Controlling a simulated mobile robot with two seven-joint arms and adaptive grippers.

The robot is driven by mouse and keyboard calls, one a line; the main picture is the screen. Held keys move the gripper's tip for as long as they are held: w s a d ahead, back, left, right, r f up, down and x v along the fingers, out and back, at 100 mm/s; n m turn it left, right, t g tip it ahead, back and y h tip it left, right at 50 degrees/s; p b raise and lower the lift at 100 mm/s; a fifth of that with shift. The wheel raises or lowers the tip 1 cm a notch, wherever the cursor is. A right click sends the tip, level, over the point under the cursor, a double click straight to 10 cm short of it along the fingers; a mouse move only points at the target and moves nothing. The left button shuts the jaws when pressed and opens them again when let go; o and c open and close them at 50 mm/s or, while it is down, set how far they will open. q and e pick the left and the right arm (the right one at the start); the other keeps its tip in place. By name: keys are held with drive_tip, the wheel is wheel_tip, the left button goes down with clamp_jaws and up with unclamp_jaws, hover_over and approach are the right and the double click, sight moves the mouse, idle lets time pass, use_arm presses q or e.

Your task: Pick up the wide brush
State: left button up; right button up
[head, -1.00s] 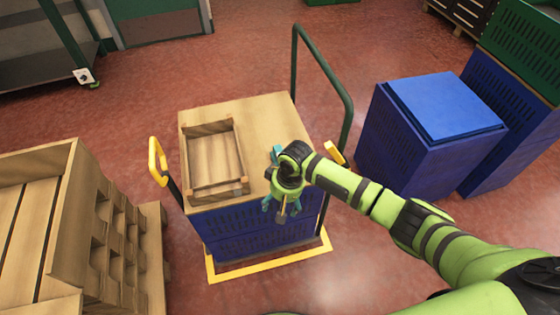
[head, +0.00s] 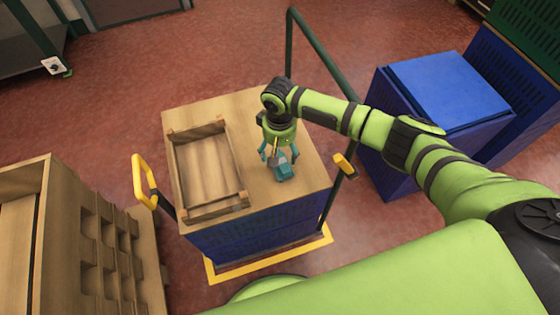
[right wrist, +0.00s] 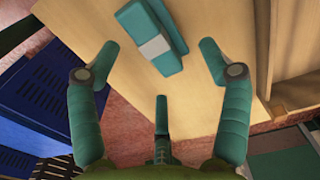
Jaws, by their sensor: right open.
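The wide brush, a teal block with a grey band, lies on the wooden top of the cart near its right side, in the head view (head: 286,173). In the right wrist view the brush (right wrist: 135,22) lies at the top middle, tilted, just beyond and between the two upper fingertips. My right gripper (head: 278,157) is above the board at the brush, its teal fingers pointing down. In the right wrist view my right gripper (right wrist: 160,65) has its fingers spread and empty, apart from the brush. My left gripper is not in view.
An empty wooden crate (head: 240,203) lies on the left of the cart top (head: 255,105). A green rail (head: 320,55) and yellow handles (head: 144,180) flank the cart. Blue bins (head: 440,90) stand right, a wooden pallet stack (head: 85,240) left. Red floor is open behind.

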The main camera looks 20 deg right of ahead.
sight(281, 161)
drive_tip(key=f, duration=0.2)
drive_tip(key=s+f, duration=0.1)
drive_tip(key=f, duration=0.1)
drive_tip(key=shift+w+f, duration=0.15)
drive_tip(key=shift+c, duration=0.9)
drive_tip(key=c, duration=1.3)
drive_tip(key=shift+s+f, duration=0.1)
drive_tip(key=shift+s, duration=0.1)
wheel_tip(281, 161, up, 4)
drive_tip(key=shift+s+d+r, duration=0.1)
drive_tip(key=shift+d+r, duration=0.05)
drive_tip(key=shift+r, duration=0.1)
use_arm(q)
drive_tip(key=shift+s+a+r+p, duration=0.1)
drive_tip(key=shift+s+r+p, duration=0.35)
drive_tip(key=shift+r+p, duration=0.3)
use_arm(e)
drive_tip(key=s+r, duration=0.2)
drive_tip(key=s, duration=0.1)
drive_tip(key=s+d+r, duration=0.1)
drive_tip(key=s+r, duration=0.1)
drive_tip(key=s, duration=0.2)
drive_tip(key=s+d+r, duration=0.1)
drive_tip(key=s+r, duration=0.1)
drive_tip(key=s, duration=0.2)
drive_tip(key=shift+d+r, duration=0.1)
drive_tip(key=shift+r, duration=0.25)
drive_tip(key=shift+w, duration=0.1)
